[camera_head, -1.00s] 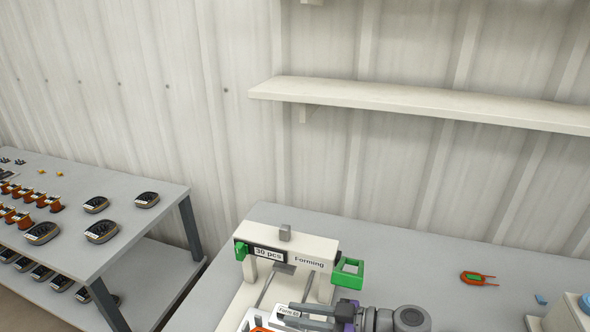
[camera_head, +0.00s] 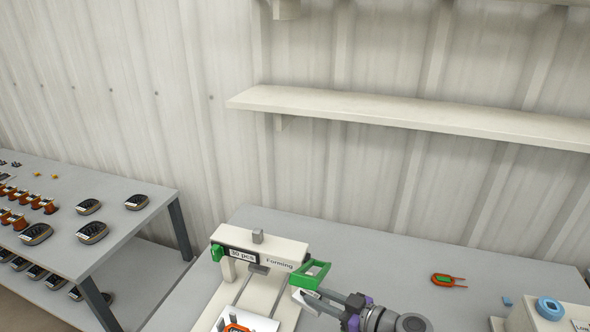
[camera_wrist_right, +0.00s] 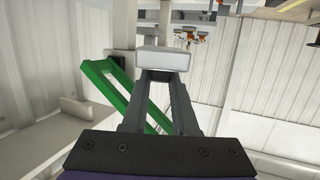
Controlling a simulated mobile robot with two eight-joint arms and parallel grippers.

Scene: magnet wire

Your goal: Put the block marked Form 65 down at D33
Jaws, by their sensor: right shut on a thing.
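My right gripper (camera_head: 312,300) is shut on a small whitish block (camera_wrist_right: 162,61), held between its fingertips. In the head view the block (camera_head: 297,296) shows only as a pale piece at the fingertips, beside the green handle of the forming machine. No marking can be read on it now. My left gripper is not in view. No label reading D33 can be made out.
The forming machine (camera_head: 286,248) has a green lever (camera_head: 312,275) close to the gripper. An orange coil (camera_head: 237,328) lies in its white tray. An orange-green coil (camera_head: 447,281) lies on the grey table (camera_head: 385,262). A shelf (camera_head: 400,114) is above.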

